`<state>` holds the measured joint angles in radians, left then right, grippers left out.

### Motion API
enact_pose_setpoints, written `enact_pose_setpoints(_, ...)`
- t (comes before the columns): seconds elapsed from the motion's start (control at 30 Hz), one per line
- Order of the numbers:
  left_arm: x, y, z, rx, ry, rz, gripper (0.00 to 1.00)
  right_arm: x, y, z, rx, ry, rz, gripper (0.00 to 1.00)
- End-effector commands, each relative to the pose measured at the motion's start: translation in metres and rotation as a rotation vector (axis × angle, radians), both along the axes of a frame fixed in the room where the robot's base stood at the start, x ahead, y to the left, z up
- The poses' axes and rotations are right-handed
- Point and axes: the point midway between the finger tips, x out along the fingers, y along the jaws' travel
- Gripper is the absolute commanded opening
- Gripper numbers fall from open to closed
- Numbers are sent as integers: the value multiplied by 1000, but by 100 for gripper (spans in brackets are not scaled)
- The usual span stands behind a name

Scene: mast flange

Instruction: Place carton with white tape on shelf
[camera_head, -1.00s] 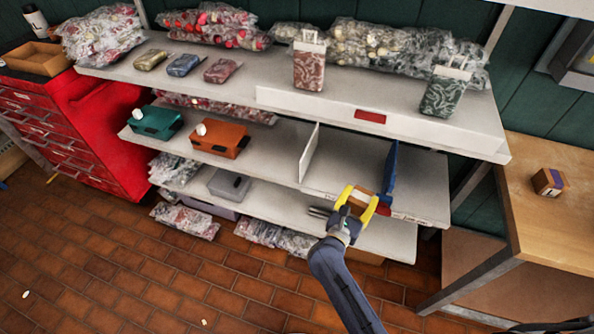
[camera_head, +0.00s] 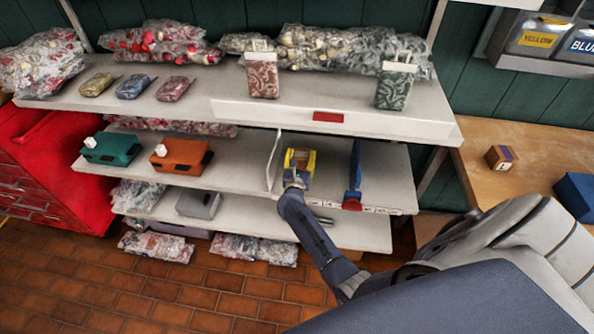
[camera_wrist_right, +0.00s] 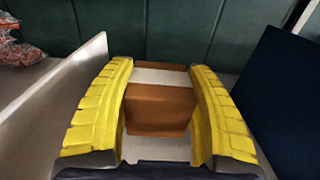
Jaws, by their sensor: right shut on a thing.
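The brown carton with white tape (camera_wrist_right: 160,103) is between the yellow fingers of my right gripper (camera_wrist_right: 162,115) in the right wrist view. The white tape runs across its top. In the head view my right gripper (camera_head: 299,162) is shut on the carton, over the middle shelf (camera_head: 390,180), between a white divider (camera_head: 273,160) and a blue divider (camera_head: 354,175). The gripper mostly hides the carton there. I cannot tell whether the carton touches the shelf. My left gripper is not in view.
A teal case (camera_head: 112,149) and an orange case (camera_head: 181,156) stand left of the white divider. The upper shelf (camera_head: 240,110) overhangs behind. A wooden table (camera_head: 530,150) at right holds a small box with a purple stripe (camera_head: 501,158). Shelf room beside the blue divider is clear.

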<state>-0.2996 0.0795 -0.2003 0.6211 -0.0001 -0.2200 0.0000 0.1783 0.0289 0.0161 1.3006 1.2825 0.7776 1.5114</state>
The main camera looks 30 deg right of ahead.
Motion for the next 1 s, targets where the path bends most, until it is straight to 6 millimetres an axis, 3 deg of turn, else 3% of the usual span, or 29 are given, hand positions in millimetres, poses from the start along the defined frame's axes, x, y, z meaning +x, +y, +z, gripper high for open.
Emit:
enact_pose_setpoints(0.13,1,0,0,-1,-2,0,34,1,0,-17,-3,-2,2,16)
enact_pose_setpoints(0.7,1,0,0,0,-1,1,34,1,1,-59,-2,-2,1,16)
enact_pose_setpoints(1.0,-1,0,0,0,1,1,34,1,0,-65,-1,-4,1,16)
